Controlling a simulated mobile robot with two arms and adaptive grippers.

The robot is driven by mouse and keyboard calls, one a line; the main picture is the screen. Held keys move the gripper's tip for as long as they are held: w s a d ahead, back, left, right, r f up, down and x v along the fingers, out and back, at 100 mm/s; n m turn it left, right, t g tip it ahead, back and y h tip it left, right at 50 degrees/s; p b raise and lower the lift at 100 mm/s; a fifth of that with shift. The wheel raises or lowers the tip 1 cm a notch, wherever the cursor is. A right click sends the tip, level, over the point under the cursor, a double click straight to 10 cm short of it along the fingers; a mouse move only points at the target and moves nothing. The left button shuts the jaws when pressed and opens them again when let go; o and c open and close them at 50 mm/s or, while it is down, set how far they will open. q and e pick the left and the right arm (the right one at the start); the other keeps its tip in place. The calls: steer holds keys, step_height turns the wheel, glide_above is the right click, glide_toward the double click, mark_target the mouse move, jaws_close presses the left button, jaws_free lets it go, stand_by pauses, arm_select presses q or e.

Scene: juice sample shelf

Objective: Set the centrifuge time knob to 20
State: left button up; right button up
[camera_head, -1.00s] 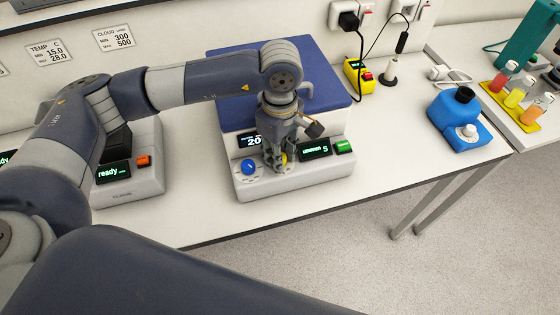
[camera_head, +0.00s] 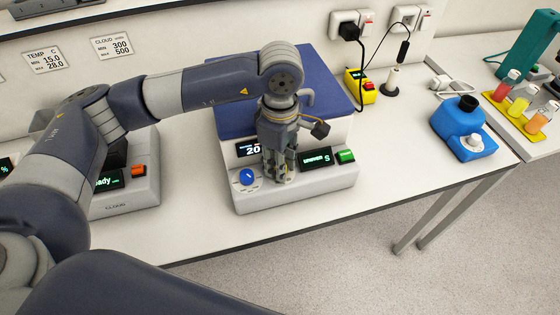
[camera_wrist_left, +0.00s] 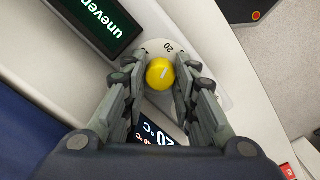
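The centrifuge (camera_head: 300,195) is a white box with a blue lid (camera_head: 240,112), a blue knob (camera_head: 247,177) at front left and a green button (camera_head: 345,157). My left gripper (camera_head: 279,178) points down at the front panel between the displays. In the left wrist view, a yellow knob (camera_wrist_left: 160,74) with a white mark sits between its fingers, with a gap visible on each side. A "20" label (camera_wrist_left: 168,47) shows on the dial. The knob is mostly hidden in the head view. My right gripper is not in view.
A second white device (camera_head: 125,200) with an orange button stands to the left. A yellow box (camera_head: 360,86) with a red button is behind, right of the centrifuge. A blue device (camera_head: 463,130) and colourful sample bottles (camera_head: 518,102) stand at right. The bench front is clear.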

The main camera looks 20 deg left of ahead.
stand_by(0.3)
arm_select(q)
step_height(320, 180, up, 12)
steer(key=shift+r, duration=0.1)
stand_by(0.4)
stand_by(0.4)
